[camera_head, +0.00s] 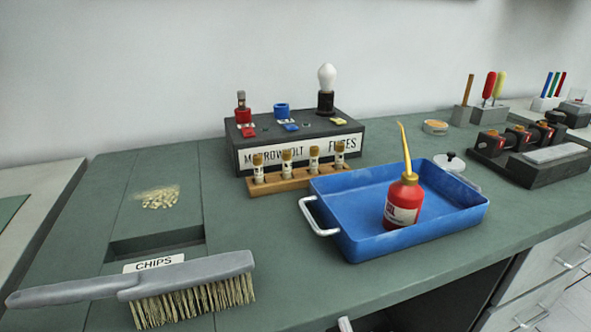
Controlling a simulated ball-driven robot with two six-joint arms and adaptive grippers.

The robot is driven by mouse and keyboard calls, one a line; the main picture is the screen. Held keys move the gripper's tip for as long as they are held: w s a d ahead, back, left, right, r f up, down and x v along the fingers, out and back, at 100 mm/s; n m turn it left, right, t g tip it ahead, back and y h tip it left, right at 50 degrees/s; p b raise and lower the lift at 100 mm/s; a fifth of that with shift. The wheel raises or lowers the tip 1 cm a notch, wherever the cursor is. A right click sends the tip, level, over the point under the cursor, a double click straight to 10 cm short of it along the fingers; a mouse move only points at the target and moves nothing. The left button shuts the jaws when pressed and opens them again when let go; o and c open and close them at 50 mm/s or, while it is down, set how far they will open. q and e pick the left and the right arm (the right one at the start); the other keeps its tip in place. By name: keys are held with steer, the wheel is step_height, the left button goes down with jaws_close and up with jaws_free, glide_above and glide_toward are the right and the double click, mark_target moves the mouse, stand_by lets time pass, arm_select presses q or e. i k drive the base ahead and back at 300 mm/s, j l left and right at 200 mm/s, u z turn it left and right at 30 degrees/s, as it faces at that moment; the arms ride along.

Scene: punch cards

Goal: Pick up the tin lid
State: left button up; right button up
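A pale round disc with a dark knob (450,161) lies on the green bench just behind the right part of the blue tray; it looks like a lid, and the tray's back wall partly hides it. A small round tin (435,127) with an orange top or contents stands farther back. I cannot tell for certain which of these bears the tin lid. Neither of my grippers shows in the head view.
The blue tray (352,245) holds a red oil can (403,203). A wooden vial rack (298,181) and fuse box (350,137) stand behind left. A brush (190,290) lies front left. A sharpening stone block (545,165) is right. The bench between chips and tray is clear.

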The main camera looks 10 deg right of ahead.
mark_target(449, 161)
steer(key=z, duration=1.25)
